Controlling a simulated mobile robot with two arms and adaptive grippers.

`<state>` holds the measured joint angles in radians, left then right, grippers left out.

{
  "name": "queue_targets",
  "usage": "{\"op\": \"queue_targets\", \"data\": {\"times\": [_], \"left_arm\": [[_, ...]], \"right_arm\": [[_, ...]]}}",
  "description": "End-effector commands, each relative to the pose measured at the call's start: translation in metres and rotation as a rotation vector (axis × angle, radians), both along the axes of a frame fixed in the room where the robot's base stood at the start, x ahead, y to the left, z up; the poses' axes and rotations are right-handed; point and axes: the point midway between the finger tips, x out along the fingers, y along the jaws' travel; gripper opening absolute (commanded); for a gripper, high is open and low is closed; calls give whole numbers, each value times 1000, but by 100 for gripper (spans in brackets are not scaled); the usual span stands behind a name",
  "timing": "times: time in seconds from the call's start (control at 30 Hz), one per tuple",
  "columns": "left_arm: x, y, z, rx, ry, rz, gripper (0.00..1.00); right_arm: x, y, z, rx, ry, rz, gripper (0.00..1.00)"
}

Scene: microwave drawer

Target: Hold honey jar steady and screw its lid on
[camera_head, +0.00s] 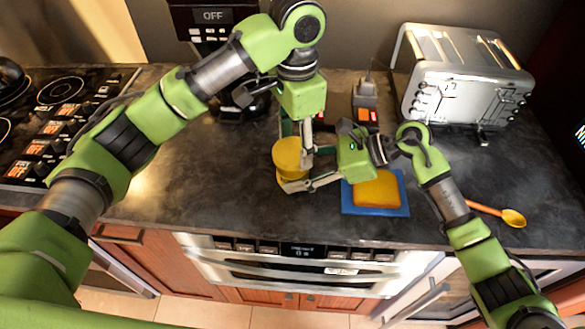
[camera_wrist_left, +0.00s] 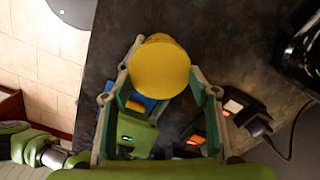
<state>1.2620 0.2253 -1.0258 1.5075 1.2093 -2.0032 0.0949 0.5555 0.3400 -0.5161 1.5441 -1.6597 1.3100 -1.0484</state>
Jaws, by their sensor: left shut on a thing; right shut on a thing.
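The yellow honey jar (camera_head: 289,172) stands upright on the dark counter, left of the blue board. Its round yellow lid (camera_head: 287,151) is on top, and it fills the space between the fingers in the left wrist view (camera_wrist_left: 160,68). I cannot tell where lid and jar meet, as both look yellow. My left gripper (camera_head: 295,145) comes from above and behind and is shut on the lid. My right gripper (camera_head: 300,168) comes from the right and is shut on the jar's side. The fingers hide part of the jar.
A blue board (camera_head: 376,211) with a bread slice (camera_head: 378,190) lies just right of the jar, under my right gripper. A silver toaster (camera_head: 465,85) stands at the back right. A wooden spoon (camera_head: 512,217) lies at right. A stove (camera_head: 55,120) is at left. The counter's front left is clear.

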Motion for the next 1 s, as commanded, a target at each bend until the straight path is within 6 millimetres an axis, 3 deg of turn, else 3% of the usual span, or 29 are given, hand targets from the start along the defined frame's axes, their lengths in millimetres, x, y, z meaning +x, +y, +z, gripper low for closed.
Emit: {"op": "queue_targets", "data": {"times": [0.2, 0.4, 0.63, 1.0], "left_arm": [[0, -3, 0, -7, -1, -236, 29], [0, -2, 0, -6, -2, -327, 29], [1, -1, 0, -3, -6, -582, 29], [3, 0, 0, 0, -8, -841, 29]], "right_arm": [[0, 3, 2, 5, -6, 4, 10], [-1, 3, 2, 6, -6, 6, 10], [-2, 3, 3, 6, -5, 10, 10], [-4, 4, 2, 6, -4, 16, 10]]}}
